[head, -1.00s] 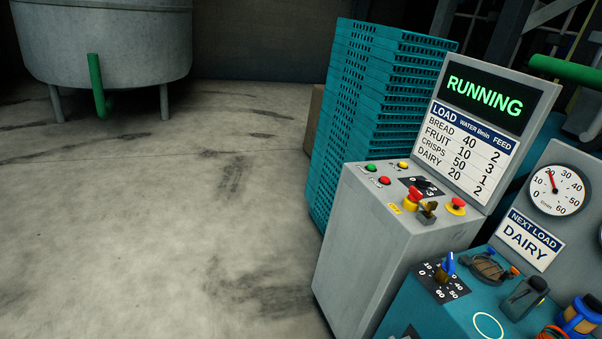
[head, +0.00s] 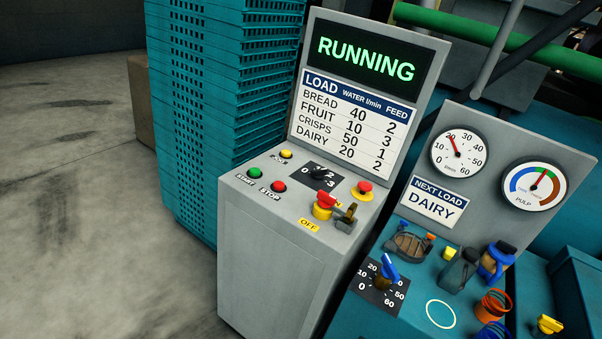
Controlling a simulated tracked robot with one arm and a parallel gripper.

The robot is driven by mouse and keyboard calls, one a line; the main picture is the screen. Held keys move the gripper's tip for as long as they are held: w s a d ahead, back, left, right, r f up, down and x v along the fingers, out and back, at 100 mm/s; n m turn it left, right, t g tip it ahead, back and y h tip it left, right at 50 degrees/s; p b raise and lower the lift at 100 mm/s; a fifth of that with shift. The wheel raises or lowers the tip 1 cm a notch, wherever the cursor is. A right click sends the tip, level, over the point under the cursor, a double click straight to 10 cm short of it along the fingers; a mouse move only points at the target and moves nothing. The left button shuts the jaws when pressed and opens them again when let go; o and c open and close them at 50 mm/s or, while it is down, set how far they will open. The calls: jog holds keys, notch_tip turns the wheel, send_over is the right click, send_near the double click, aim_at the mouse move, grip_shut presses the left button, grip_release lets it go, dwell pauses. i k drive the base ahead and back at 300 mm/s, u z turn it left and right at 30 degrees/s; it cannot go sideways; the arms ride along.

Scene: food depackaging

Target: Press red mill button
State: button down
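The grey mill control box (head: 265,270) stands in the middle of the view. On its sloped top are a small red button (head: 278,187) labelled STOP, a green button (head: 250,174) labelled START to its left, and a yellow button (head: 286,153) behind them. A red mushroom button (head: 364,188) on a yellow base sits at the right of the top. The display (head: 365,60) reads RUNNING in green. My gripper is not in view.
A red-and-yellow switch (head: 325,205) with a brass padlock (head: 345,217) stands near the OFF label. A black dial (head: 320,174) sits behind it. A teal crate stack (head: 205,130) rises behind left. A teal bench with a blue knob (head: 388,268) is at right. Left floor is clear.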

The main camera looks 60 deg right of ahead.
aim_at(277, 186)
jog(key=z, duration=0.5)
jog(key=i, duration=1.3)
jog(key=z, duration=0.55)
